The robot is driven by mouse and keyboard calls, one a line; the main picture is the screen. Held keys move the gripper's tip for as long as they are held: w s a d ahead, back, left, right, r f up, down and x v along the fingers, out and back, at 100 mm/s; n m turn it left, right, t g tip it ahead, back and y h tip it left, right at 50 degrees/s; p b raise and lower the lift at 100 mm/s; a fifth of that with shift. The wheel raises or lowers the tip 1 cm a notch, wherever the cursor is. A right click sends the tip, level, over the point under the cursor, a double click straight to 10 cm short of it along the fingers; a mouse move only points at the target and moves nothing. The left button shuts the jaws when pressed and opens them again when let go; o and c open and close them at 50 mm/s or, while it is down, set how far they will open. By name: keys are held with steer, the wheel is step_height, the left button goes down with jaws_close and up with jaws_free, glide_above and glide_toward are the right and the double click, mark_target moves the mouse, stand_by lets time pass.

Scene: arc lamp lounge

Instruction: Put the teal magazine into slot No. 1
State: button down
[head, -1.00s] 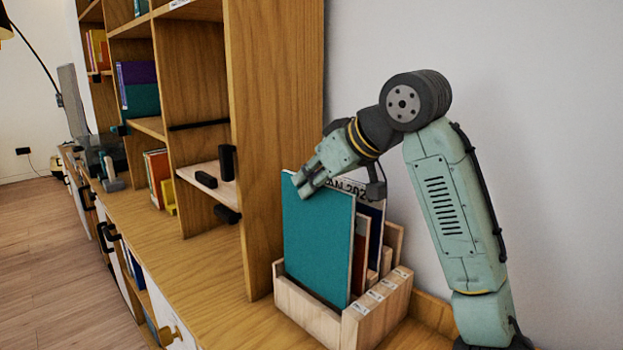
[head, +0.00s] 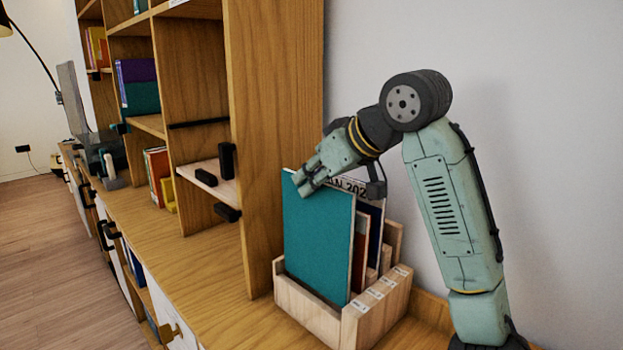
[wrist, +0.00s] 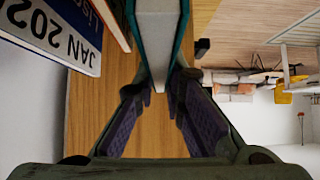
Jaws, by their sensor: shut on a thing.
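The teal magazine (head: 318,240) stands upright in the front slot of the wooden rack (head: 305,307), its lower end behind the rack's front wall. My gripper (head: 300,186) is shut on its top edge. In the wrist view the teal magazine (wrist: 160,40) runs between the two fingers of my gripper (wrist: 160,85). Small labels (head: 375,293) sit on the rack's right side, too small to read. How deep the magazine sits is hidden by the front wall.
Behind the teal magazine, a brown-red one (head: 359,250) and a dark blue one with "JAN 202…" lettering (head: 377,215) stand in the rack. A wooden bookcase (head: 275,130) rises close to the left. The counter (head: 215,290) in front is clear.

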step_height(320, 180, down, 9)
steer(key=b, duration=0.5)
steer(key=shift+f, duration=0.2)
stand_by(2.9)
steer(key=shift+r, duration=0.1)
step_height(320, 180, up, 8)
steer(key=p, duration=0.7)
stand_by(1.1)
steer(key=shift+p, duration=0.35)
stand_by(1.4)
